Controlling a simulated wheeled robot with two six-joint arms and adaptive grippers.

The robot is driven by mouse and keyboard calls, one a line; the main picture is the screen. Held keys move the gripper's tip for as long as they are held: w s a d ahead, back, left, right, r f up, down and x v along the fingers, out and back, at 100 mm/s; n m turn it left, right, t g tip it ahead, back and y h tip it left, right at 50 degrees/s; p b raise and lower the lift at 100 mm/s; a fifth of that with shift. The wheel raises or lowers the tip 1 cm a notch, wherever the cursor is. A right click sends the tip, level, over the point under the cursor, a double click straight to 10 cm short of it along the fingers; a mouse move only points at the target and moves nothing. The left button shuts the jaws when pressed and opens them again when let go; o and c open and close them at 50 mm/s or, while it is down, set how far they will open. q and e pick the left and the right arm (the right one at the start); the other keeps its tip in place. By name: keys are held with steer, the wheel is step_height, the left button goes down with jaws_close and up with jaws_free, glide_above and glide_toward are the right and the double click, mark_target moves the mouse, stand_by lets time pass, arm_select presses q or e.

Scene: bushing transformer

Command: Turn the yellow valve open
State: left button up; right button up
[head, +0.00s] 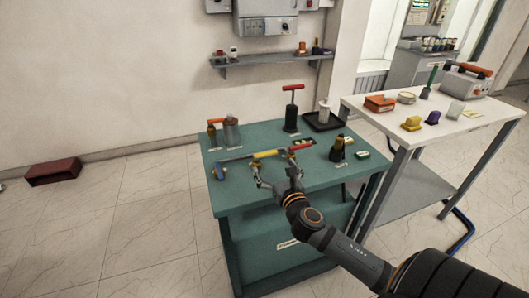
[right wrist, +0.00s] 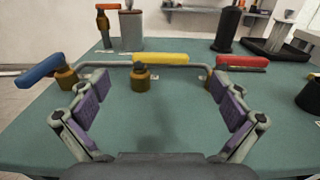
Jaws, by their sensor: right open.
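The yellow valve handle (head: 266,153) lies along a grey pipe on the green table, between a blue handle and a red handle. In the right wrist view the yellow handle (right wrist: 160,58) is level and runs along the pipe, with its brass body (right wrist: 145,80) at its left end. My right gripper (head: 276,177) is open and on the near side of the pipe. In the right wrist view its spread fingers (right wrist: 158,92) frame the brass body, with nothing held between them. My left gripper is not in view.
The blue handle (right wrist: 40,72) is left of my fingers, the red handle (right wrist: 242,62) right. A bottle (head: 338,150) stands right on the green table (head: 230,200). A black pump with a red handle (head: 292,112) stands behind. A white table (head: 420,135) is farther right.

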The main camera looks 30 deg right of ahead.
mark_target(266, 154)
steer(key=x, duration=0.4)
steer(key=shift+w+d+f, duration=0.1)
steer(key=shift+w+d, duration=0.05)
steer(key=shift+w, duration=0.1)
steer(key=shift+p+x, duration=0.3)
steer(key=shift+x, duration=0.95)
steer(key=shift+w+d+f, duration=0.1)
steer(key=shift+w, duration=0.4)
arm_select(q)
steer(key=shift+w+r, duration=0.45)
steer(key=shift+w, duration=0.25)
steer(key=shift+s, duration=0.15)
arm_select(e)
steer(key=shift+c, duration=0.4)
